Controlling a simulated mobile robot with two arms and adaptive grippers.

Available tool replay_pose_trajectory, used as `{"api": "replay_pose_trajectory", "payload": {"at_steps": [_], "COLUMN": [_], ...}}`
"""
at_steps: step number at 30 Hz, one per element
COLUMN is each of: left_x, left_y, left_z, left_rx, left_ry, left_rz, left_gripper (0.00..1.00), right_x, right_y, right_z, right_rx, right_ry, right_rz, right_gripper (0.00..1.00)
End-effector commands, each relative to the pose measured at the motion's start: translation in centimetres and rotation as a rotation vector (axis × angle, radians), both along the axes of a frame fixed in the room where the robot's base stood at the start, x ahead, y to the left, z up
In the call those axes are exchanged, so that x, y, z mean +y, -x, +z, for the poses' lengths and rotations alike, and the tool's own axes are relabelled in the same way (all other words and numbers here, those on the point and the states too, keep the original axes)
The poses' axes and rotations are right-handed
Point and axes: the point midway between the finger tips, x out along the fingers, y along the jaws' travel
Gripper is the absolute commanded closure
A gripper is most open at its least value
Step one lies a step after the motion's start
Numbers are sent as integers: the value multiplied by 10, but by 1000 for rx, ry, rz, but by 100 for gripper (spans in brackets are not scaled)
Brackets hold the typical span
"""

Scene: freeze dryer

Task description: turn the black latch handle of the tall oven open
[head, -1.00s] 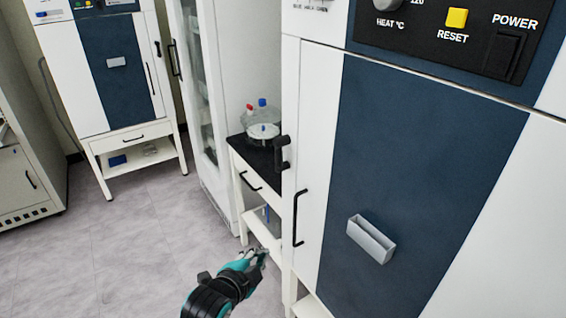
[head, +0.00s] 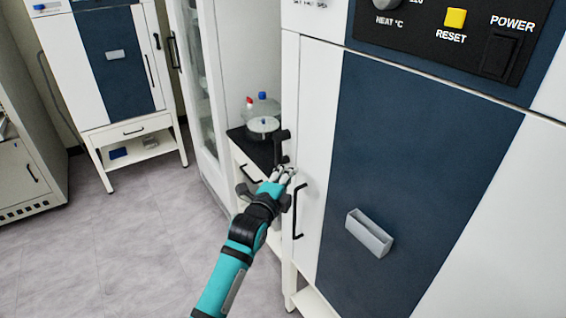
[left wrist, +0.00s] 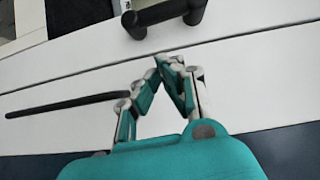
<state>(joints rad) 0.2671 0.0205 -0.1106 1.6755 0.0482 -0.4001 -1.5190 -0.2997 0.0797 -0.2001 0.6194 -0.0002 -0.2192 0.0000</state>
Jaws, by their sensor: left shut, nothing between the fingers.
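The tall oven (head: 312,130) is white with a dark blue door panel and fills the right of the head view. Its black latch handle (head: 281,148) is on the left edge of the front, above a long black door handle (head: 298,212). My left gripper (head: 284,173) is just below the latch handle and hides part of it. In the left wrist view the fingertips (left wrist: 170,62) are together and empty. The latch handle (left wrist: 136,27) shows at the top there, apart from the fingers. The long door handle (left wrist: 65,103) lies to their left. My right gripper is not in view.
A grey holder (head: 370,233) sticks out from the oven's blue panel. Left of the oven, a dark-topped bench (head: 254,150) bears bottles with red and blue caps. A glass-door cabinet (head: 203,110) stands behind. The floor (head: 120,245) at left is clear.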

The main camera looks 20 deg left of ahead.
Motion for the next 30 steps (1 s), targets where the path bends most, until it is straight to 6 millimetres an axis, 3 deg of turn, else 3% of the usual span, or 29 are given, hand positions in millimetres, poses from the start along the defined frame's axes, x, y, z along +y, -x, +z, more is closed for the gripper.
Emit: {"api": "replay_pose_trajectory", "payload": {"at_steps": [3,9,23,30], "left_x": [7,20,24,33], "left_y": [-20,-37,-41,-50], "left_z": [1,-2,-4,-11], "left_rx": [1,0,-1,-52], "left_ry": [-1,0,-1,-64], "left_rz": [2,0,0,1], "left_gripper": [100,100,100,100], "right_x": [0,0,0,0], "right_y": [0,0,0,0], "right_z": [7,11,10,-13], "right_rx": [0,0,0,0], "right_ry": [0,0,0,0], "right_rz": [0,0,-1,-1], "right_gripper": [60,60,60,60]}}
